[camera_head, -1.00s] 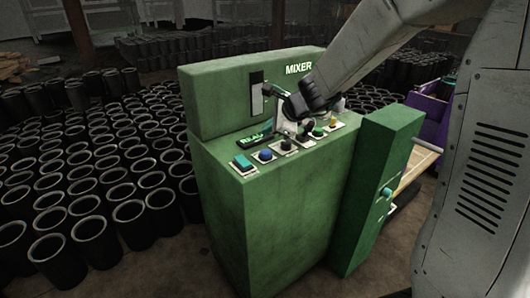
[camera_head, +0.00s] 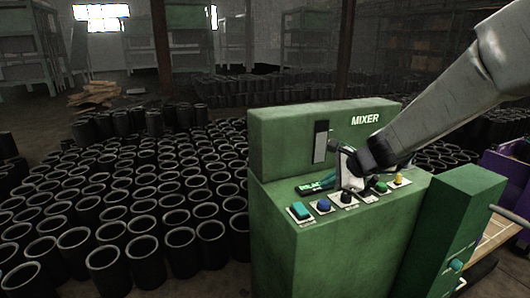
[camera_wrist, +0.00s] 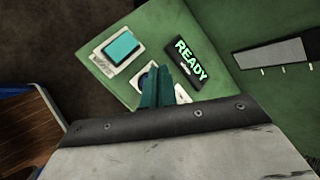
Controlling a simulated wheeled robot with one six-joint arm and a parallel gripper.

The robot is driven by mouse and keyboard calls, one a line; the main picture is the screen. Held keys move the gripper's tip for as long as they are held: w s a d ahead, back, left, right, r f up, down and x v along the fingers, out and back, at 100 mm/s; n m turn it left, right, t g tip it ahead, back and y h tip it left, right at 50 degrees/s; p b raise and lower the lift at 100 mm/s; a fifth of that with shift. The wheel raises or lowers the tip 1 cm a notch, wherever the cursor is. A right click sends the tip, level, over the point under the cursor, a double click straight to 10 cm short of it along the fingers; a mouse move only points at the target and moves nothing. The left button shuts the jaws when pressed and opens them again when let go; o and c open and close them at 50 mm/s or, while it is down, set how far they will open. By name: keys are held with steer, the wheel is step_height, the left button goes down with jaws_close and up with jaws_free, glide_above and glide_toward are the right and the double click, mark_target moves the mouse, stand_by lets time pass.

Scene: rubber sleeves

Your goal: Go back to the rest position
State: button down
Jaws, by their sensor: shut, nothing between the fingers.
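The green mixer machine (camera_head: 340,245) stands in front of me, with the word MIXER on its upright back. My gripper (camera_head: 326,183) is over its control panel, with teal fingers pointing toward the lit display (camera_head: 311,187). In the wrist view my fingers (camera_wrist: 163,88) are together and empty, above the panel. The display (camera_wrist: 188,62) there reads READY. A teal button (camera_wrist: 121,47) lies to the left of the fingers, and a blue button (camera_wrist: 146,79) is partly hidden behind them. I cannot tell whether the fingertips touch the panel.
The panel also bears a black knob (camera_head: 346,198), a green button (camera_head: 381,187) and a yellow one (camera_head: 400,179). A green side box (camera_head: 455,225) adjoins the machine at right. Many black sleeves (camera_head: 155,220) crowd the floor at left and behind. Shelves (camera_head: 188,45) stand at the back.

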steer(key=s+d+r+n+g+h, duration=0.1)
steer(key=s+n, duration=0.8)
steer(key=s, duration=0.9)
steer(key=s+d+r+n+g+h, duration=0.2)
steer(key=s+r+n+g+h, duration=0.2)
steer(key=s+n, duration=0.6)
steer(key=s, duration=0.8)
steer(key=shift+d+r+g, duration=0.2)
steer(key=shift+r+g, duration=0.15)
steer(key=shift+g, duration=0.05)
